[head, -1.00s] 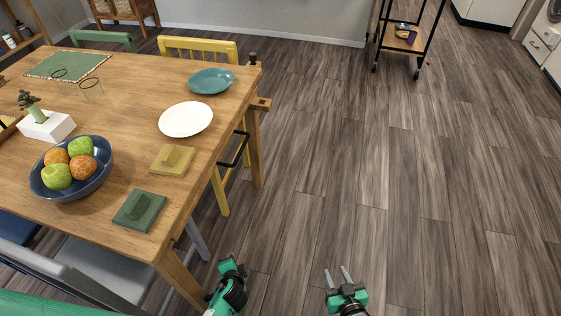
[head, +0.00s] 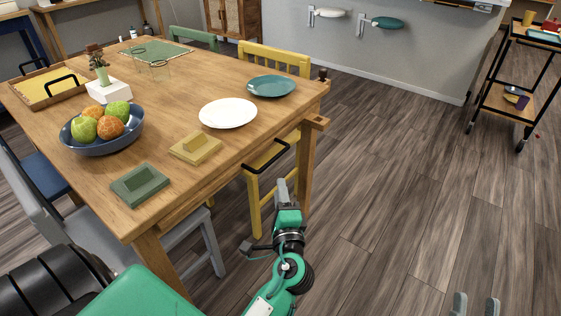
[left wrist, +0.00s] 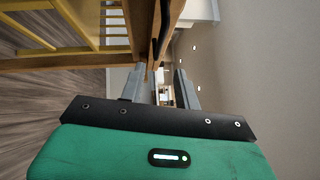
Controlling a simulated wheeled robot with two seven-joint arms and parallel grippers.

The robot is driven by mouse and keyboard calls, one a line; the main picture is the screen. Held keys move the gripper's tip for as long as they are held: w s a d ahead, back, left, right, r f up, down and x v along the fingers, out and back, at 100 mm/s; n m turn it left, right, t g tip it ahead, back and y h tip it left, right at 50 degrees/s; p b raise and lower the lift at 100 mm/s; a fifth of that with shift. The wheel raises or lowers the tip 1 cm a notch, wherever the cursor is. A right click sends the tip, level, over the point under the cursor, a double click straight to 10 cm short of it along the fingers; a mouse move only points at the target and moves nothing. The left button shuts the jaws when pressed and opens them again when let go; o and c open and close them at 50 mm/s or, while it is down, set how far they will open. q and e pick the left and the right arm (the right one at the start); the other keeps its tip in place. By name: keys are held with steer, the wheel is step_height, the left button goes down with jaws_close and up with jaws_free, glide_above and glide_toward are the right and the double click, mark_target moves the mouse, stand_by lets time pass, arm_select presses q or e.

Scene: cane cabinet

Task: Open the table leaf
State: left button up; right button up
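The wooden table (head: 200,77) stands at the left of the head view. A black bar handle (head: 268,157) is on its right-hand side, below the top, and it looks closed in against the table. My left gripper (head: 288,188) is just below and in front of the handle, apart from it in the head view. In the left wrist view its two grey fingers (left wrist: 158,87) are spread, with the table's wooden edge and a dark bar, likely the handle (left wrist: 156,48), ahead of them. My right gripper (head: 475,304) is open and empty over the floor at the bottom right.
On the table are a fruit bowl (head: 101,142), a white plate (head: 228,113), a teal plate (head: 272,86), and yellow (head: 195,148) and green (head: 140,186) dishes. A yellow chair (head: 262,185) stands below the handle. Floor right of the table is clear up to the cart (head: 508,95).

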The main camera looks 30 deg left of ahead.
mark_target(275, 157)
arm_select(q)
steer(key=x, duration=1.1)
steer(key=shift+w+a, duration=0.25)
steer(key=shift+w, duration=0.05)
jaws_close()
